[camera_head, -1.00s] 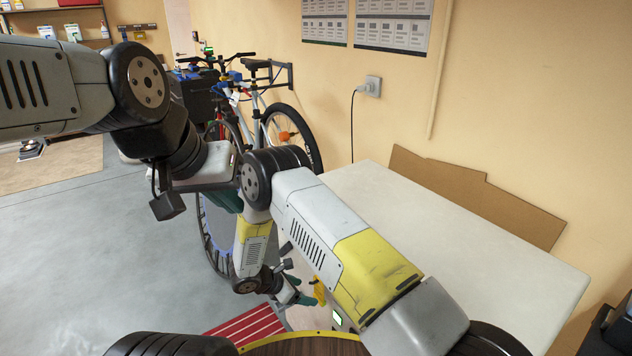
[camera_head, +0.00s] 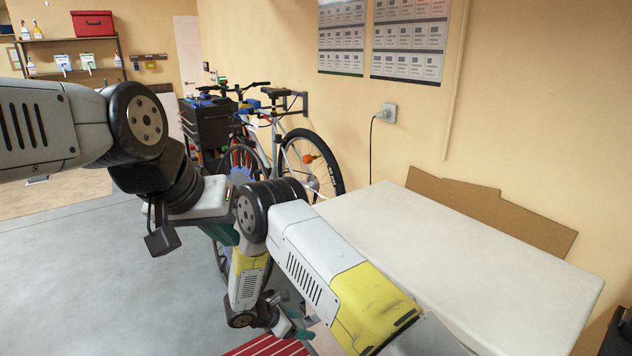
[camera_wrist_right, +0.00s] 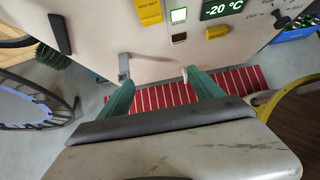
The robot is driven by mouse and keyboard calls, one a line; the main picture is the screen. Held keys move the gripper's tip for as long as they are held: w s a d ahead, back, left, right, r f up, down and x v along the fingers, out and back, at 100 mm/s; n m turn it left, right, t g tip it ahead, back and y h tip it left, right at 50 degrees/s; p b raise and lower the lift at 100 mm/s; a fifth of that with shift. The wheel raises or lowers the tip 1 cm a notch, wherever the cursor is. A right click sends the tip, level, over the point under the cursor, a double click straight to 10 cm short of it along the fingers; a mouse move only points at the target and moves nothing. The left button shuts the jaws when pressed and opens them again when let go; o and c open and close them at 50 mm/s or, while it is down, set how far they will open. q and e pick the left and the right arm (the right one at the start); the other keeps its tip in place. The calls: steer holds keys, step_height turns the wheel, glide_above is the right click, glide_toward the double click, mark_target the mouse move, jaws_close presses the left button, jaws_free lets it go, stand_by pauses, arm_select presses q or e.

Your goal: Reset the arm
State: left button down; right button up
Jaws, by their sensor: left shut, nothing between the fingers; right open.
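My left arm comes in from the left. Its gripper (camera_head: 222,233) shows only as a small teal part, mostly hidden behind my right arm, and looks shut with nothing held. My right arm crosses in front of the white chest unit and bends down. Its gripper (camera_head: 284,325) hangs low beside that unit, above a red striped mat (camera_head: 268,348). In the right wrist view, the two teal fingers of the right gripper (camera_wrist_right: 163,90) are spread apart and empty, facing the unit's front panel (camera_wrist_right: 150,68) with the mat below.
The white unit (camera_head: 460,255) fills the right side; its panel display (camera_wrist_right: 222,8) reads -20 °C. Bicycles (camera_head: 290,150) lean by the wall, with a dark tool cabinet (camera_head: 207,128) behind. Cardboard (camera_head: 490,210) stands at the wall. Grey floor (camera_head: 90,275) at left is clear.

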steer(key=s+d+r+m+g+y, duration=0.1)
steer(key=d+r+m, duration=0.3)
steer(key=r, duration=0.7)
steer(key=s+d+r+m+g+y, duration=0.1)
steer(key=d+r+m, duration=0.35)
steer(key=r, duration=0.55)
steer(key=d+r+m+g+y, duration=0.1)
steer(key=d+r+m, duration=0.3)
steer(key=r, duration=0.7)
steer(key=s+d+r+m+t+y, duration=0.2)
steer(key=s+d+r+m+y, duration=0.1)
steer(key=s+r+m, duration=0.3)
steer(key=s+d+r+m+t+y, duration=0.2)
steer(key=s+r+m, duration=0.4)
steer(key=s+r, duration=0.4)
steer(key=s+d+y, duration=0.1)
steer(key=s, duration=0.3)
steer(key=shift+s+d+r, duration=0.3)
steer(key=shift+d+r, duration=0.1)
stand_by(0.5)
